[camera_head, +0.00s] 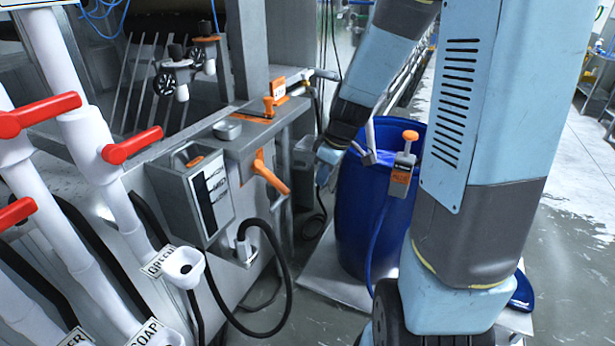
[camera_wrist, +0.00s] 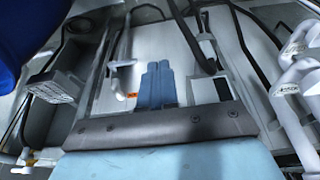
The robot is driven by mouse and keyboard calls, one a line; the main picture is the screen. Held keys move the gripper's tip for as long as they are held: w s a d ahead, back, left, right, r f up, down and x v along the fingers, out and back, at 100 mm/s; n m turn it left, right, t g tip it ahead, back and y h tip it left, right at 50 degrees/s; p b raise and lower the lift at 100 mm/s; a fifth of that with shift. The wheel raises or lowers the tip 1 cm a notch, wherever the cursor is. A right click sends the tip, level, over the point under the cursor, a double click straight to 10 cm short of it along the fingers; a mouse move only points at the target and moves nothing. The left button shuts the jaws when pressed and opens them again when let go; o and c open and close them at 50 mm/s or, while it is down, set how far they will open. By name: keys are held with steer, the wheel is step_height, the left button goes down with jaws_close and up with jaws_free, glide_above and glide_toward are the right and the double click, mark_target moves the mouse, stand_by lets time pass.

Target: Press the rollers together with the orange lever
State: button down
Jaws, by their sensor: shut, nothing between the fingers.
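An orange lever (camera_head: 270,176) sticks out, slanting down to the right, from the front of the grey machine housing (camera_head: 262,135). A second, smaller orange handle (camera_head: 268,106) stands on an orange plate on top of that housing. My gripper (camera_head: 322,172) is to the right of the slanted lever, apart from it, beside the blue barrel. In the wrist view its two light-blue fingers (camera_wrist: 158,84) are together, with nothing between them. A small orange patch (camera_wrist: 132,95) shows left of the fingertips; I cannot tell whether it belongs to a lever. I cannot make out the rollers clearly.
A blue barrel (camera_head: 355,225) stands right of the machine, with an orange-knobbed device (camera_head: 403,170) at its rim. A black hose (camera_head: 285,265) loops below the control box (camera_head: 205,195). White pipes with red levers (camera_head: 132,146) are at left. My arm covers the right side.

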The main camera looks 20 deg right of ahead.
steer(key=shift+s+d+r, duration=0.35)
steer(key=shift+s+d, duration=0.3)
steer(key=shift+d, duration=0.15)
steer(key=s+r+m+t+h, duration=0.2)
steer(key=s+r+m, duration=0.7)
steer(key=s+r, duration=0.8)
steer(key=shift+s+a+r+m+t, duration=0.3)
steer(key=shift+r+t, duration=0.3)
steer(key=shift+r, duration=0.3)
